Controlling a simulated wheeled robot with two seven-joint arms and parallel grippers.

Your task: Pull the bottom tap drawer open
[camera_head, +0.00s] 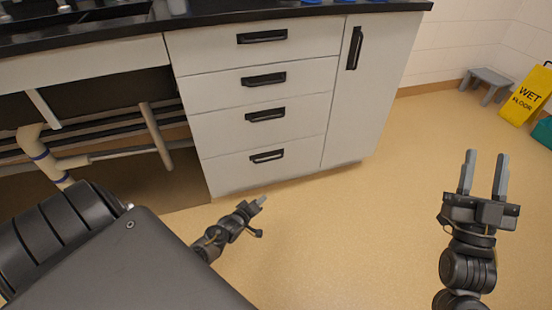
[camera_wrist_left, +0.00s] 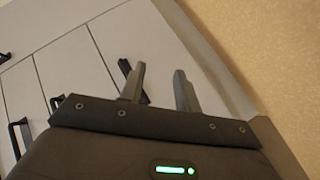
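The bottom tap drawer (camera_head: 225,171) is the lowest of the stacked white drawers in the head view, and its front is flush with the cabinet. Its black bar handle (camera_head: 266,156) is bare in the head view. In the left wrist view a black handle (camera_wrist_left: 126,68), apparently this one, is partly hidden behind one finger. My left gripper (camera_head: 260,202) is low in front of the cabinet, below the handle in the picture. In the left wrist view its fingers (camera_wrist_left: 160,80) are apart with nothing between them. My right gripper (camera_head: 486,168) is open and empty over the floor at right.
The other drawers above and the tall door (camera_head: 372,90) with a vertical handle are shut. Pipes (camera_head: 50,160) run under the counter at left. A yellow wet-floor sign (camera_head: 528,95) and a grey stool (camera_head: 487,82) stand at far right. The floor before the cabinet is clear.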

